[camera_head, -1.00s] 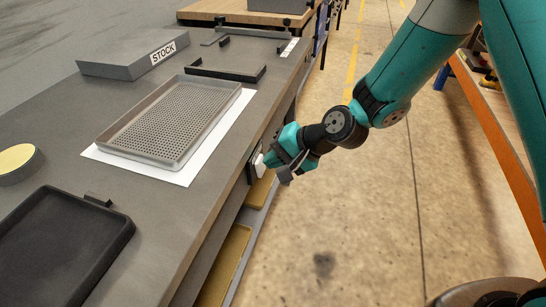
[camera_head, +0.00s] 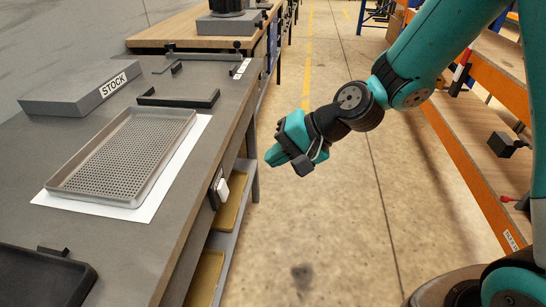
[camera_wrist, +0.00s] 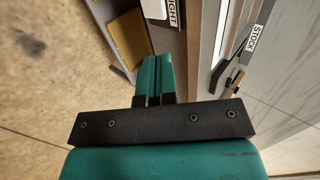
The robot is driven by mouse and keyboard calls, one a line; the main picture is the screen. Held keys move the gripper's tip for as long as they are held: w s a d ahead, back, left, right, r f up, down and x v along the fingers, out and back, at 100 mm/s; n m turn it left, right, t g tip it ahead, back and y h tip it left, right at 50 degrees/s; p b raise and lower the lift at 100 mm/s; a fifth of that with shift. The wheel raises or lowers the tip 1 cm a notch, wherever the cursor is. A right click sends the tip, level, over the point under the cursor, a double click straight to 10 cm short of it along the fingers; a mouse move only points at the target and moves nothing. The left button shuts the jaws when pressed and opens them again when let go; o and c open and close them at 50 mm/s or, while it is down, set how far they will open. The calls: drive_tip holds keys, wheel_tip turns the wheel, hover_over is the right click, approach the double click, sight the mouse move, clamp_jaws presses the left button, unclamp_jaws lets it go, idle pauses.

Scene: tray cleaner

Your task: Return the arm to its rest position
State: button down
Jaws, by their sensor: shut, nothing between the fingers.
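My gripper (camera_head: 275,157) hangs in the air over the aisle floor, to the right of the grey workbench's edge. Its teal fingers are closed together with nothing between them. In the wrist view the two fingers (camera_wrist: 157,80) lie side by side, touching. My teal arm reaches from the upper right and is bent at the wrist joint. The gripper touches nothing.
A perforated tray (camera_head: 125,160) lies on a white sheet on the workbench (camera_head: 160,235). A switch (camera_head: 221,188) is on the bench's front side. The STOCK block (camera_head: 80,88) stands farther back. Orange-edged shelving (camera_head: 475,165) stands right. The aisle floor (camera_head: 330,230) between is clear.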

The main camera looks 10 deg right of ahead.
drive_tip(key=s+d+r+n+g+h+p, duration=0.1)
drive_tip(key=s+d+r+n+h+p, duration=0.1)
drive_tip(key=s+r+n+p, duration=0.3)
drive_tip(key=s+d+r+n+g+h+p, duration=0.2)
drive_tip(key=s+r+n+p, duration=0.3)
drive_tip(key=s+r, duration=0.9)
drive_tip(key=shift+r+n+g+h, duration=0.3)
drive_tip(key=shift+r+n+h, duration=0.2)
drive_tip(key=shift+r+n, duration=0.2)
